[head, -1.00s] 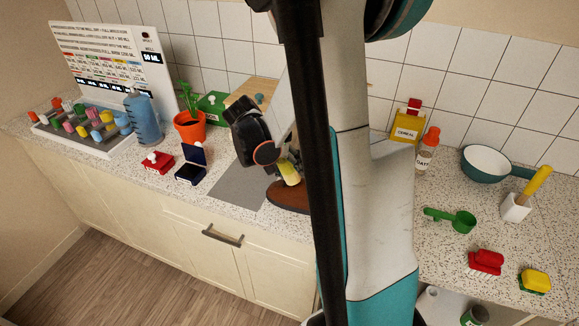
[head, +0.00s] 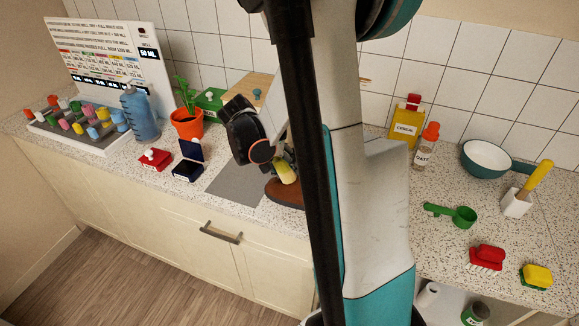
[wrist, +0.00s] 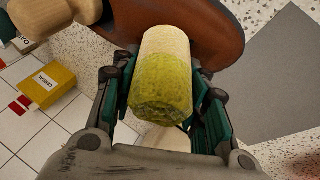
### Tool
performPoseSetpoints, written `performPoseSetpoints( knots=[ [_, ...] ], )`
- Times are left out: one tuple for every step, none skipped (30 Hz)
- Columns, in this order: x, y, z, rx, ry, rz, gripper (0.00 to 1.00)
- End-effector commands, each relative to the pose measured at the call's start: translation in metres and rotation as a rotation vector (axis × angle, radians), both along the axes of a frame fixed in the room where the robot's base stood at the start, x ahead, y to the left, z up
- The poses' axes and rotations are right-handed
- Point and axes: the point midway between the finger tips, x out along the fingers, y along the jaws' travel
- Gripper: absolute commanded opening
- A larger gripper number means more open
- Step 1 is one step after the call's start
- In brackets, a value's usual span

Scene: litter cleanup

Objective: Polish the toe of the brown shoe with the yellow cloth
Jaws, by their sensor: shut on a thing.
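My gripper (wrist: 165,108) is shut on the yellow cloth (wrist: 162,85), a rolled or cylinder-like piece with a pale upper part and a rough yellow-green end. The cloth also shows in the head view (head: 286,172), just above the brown shoe. The brown shoe (wrist: 215,32) lies beyond the cloth in the wrist view, and the cloth overlaps its surface there; I cannot tell whether they touch. In the head view, the shoe (head: 284,193) is on the counter, partly hidden behind my arm and gripper.
A grey mat (head: 234,183) lies left of the shoe. An open dark box (head: 188,168), a red tin (head: 154,159) and a potted plant (head: 187,122) stand farther left. A yellow cereal box (head: 406,125) and a shaker bottle (head: 426,148) stand to the right.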

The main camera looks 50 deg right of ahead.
Motion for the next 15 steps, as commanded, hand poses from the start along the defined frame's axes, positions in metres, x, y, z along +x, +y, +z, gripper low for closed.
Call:
performPoseSetpoints(
  knots=[
    [0.004, 0.002, -0.003, 0.0, 0.001, 0.002, 0.22],
    [0.006, 0.003, -0.004, 0.0, 0.001, 0.002, 0.22],
    [0.009, 0.004, -0.005, 0.0, 0.001, 0.002, 0.22],
    [0.011, 0.005, -0.006, 0.0, 0.001, 0.002, 0.22],
    [0.013, 0.006, -0.006, 0.0, 0.001, 0.002, 0.22],
    [0.015, 0.007, -0.007, 0.0, 0.0, 0.001, 0.22],
    [0.017, 0.007, -0.008, 0.0, 0.0, 0.0, 0.22],
    [0.018, 0.008, -0.008, 0.0, 0.0, 0.0, 0.22],
    [0.018, 0.008, -0.008, 0.0, 0.0, 0.0, 0.22],
    [0.019, 0.008, -0.008, 0.0, 0.0, 0.0, 0.22],
    [0.019, 0.008, -0.008, 0.0, 0.0, 0.0, 0.22],
    [0.02, 0.009, -0.009, 0.0, 0.0, 0.0, 0.22],
    [0.021, 0.009, -0.009, 0.0, 0.0, 0.0, 0.22],
    [0.022, 0.01, -0.01, 0.0, 0.0, 0.001, 0.22],
    [0.024, 0.011, -0.011, -0.001, 0.0, 0.001, 0.22]
  ],
)
